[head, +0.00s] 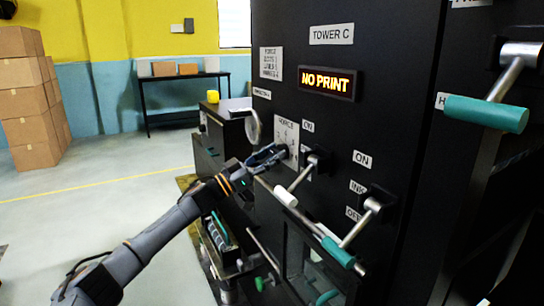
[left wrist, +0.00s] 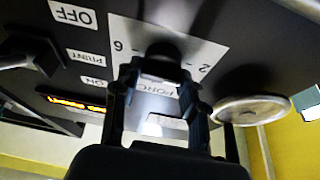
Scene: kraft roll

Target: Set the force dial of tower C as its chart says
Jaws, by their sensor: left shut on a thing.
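Tower C (head: 400,90) is a tall black cabinet with a "TOWER C" label (head: 332,34). A white chart (head: 271,63) with small lines of text, too small to read surely, is at its upper left. The force dial is a dark knob (left wrist: 163,50) on a white numbered plate (head: 287,130). In the left wrist view the plate shows upside down, with a 6 and a 2 beside the knob; the pointer is hidden. My left gripper (head: 284,149) reaches the dial from the left and is shut on the knob; it fills the middle of the left wrist view (left wrist: 160,85).
A lit sign reads "NO PRINT" (head: 328,82). A white-gripped lever (head: 286,196) and a green-gripped lever (head: 338,252) stick out right of my gripper. A round metal handwheel (left wrist: 252,109) is close beside the dial. Cardboard boxes (head: 30,100) stand far left; the floor between is free.

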